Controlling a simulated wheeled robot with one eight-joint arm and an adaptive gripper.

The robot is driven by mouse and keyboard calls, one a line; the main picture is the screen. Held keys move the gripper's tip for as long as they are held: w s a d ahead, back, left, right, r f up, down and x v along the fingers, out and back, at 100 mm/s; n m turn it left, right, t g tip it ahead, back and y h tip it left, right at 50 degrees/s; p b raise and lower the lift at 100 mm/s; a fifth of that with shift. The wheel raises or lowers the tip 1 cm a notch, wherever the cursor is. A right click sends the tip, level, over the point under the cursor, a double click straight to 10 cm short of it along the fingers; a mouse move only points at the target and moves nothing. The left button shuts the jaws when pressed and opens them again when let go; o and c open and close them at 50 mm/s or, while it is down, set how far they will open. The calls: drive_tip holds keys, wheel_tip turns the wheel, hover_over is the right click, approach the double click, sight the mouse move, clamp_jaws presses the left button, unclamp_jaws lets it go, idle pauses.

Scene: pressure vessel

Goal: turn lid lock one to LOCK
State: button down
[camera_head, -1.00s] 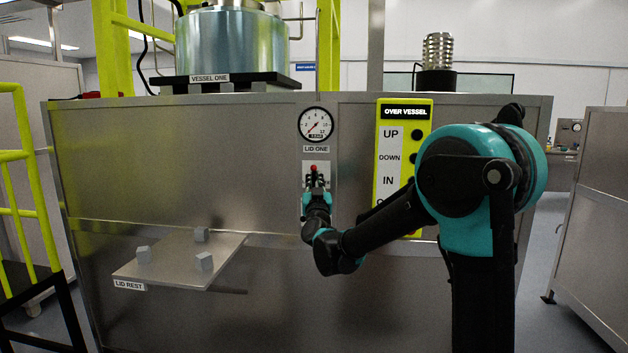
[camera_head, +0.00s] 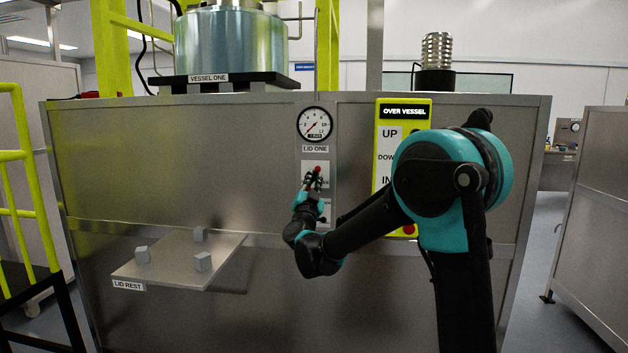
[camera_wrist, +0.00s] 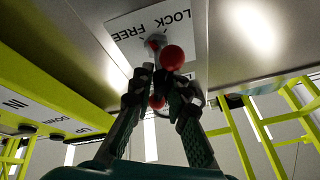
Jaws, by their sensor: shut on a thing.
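The lid lock one lever has a red knob (camera_head: 318,168) and stands on a white plate (camera_head: 309,168) under the LID ONE label. In the wrist view its red ball (camera_wrist: 172,57) sits in front of the plate (camera_wrist: 125,30), whose words LOCK and FREE appear upside down. My gripper (camera_head: 313,182) is at the lever, and its fingers lean up to the right in the head view. In the wrist view my gripper (camera_wrist: 160,88) has its fingertips closed around the lever just below the ball. A second red part shows between the fingers. The exact lever setting is hard to read.
A pressure gauge (camera_head: 314,124) is just above the lock. The yellow OVER VESSEL button panel (camera_head: 388,112) is close on the right, partly behind my arm. The LID REST shelf (camera_head: 170,266) juts out at lower left. A yellow railing (camera_head: 30,210) stands far left.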

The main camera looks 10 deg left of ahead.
drive_tip(key=m+h, duration=0.1)
drive_tip(key=m, duration=0.2)
drive_tip(key=m+g+h, duration=0.1)
drive_tip(key=m+h, duration=0.1)
drive_tip(key=m, duration=0.1)
drive_tip(key=m+h, duration=0.2)
drive_tip(key=m, duration=0.1)
drive_tip(key=shift+a+m+g, duration=0.3)
drive_tip(key=m+g+h, duration=0.1)
drive_tip(key=m, duration=0.2)
drive_tip(key=m+g+h, duration=0.1)
drive_tip(key=m+g, duration=0.1)
drive_tip(key=m, duration=0.2)
drive_tip(key=shift+m, duration=0.4)
drive_tip(key=c, duration=1.7)
unclamp_jaws()
drive_tip(key=shift+d+r, duration=0.1)
drive_tip(key=shift+o, duration=0.6)
drive_tip(key=v, duration=1.2)
drive_tip(key=shift+c, duration=0.2)
